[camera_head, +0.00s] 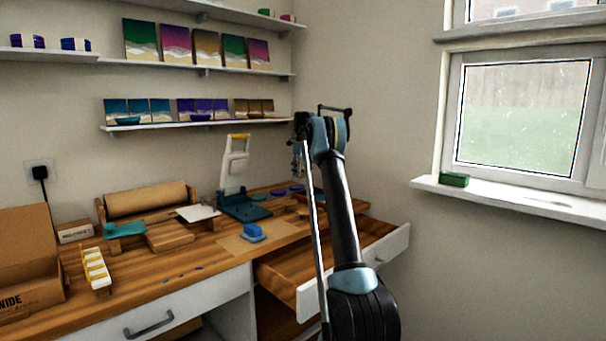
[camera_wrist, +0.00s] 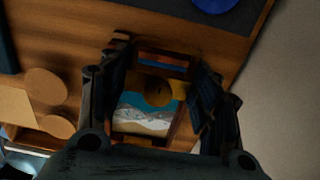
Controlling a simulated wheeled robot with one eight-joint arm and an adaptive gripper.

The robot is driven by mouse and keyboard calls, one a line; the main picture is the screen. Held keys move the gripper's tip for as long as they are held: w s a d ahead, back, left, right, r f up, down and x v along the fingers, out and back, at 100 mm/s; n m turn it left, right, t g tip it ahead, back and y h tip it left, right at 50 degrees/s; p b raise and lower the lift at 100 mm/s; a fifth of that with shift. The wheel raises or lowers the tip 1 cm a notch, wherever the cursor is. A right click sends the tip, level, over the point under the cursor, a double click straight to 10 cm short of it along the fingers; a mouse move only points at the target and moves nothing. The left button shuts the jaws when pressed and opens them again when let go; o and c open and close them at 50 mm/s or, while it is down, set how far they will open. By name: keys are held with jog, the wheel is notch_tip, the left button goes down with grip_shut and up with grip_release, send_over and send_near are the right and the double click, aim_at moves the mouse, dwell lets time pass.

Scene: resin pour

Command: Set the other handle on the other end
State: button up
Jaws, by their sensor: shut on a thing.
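In the wrist view, a wooden tray-like piece (camera_wrist: 145,121) with a teal, white and sandy wave pattern lies below my gripper (camera_wrist: 162,62). A round brown patch shows on its upper part. My fingers stand on both sides and are shut on a dark bar-shaped piece (camera_wrist: 165,71), which looks like a handle. Shadow hides its ends and whether it touches the tray. In the head view, my gripper (camera_head: 299,160) is over the right back of the bench, small and partly hidden by my arm. I cannot make out a handle on the tray's other end.
An open drawer (camera_head: 305,299) juts out at the front right. A wall stands close on the right.

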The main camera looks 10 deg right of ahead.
jog(key=shift+f, duration=3.1)
jog(key=shift+s+r, duration=0.1)
jog(key=shift+s, duration=0.05)
jog(key=shift+s+f, duration=0.15)
jog(key=shift+f, duration=0.7)
jog(key=shift+f, duration=0.25)
jog(key=shift+c, duration=0.8)
jog(key=shift+o, duration=0.3)
jog(key=o, duration=1.3)
jog(key=shift+f, duration=0.1)
jog(key=o, duration=0.4)
jog(key=shift+w+f, duration=0.15)
jog(key=shift+w, duration=0.05)
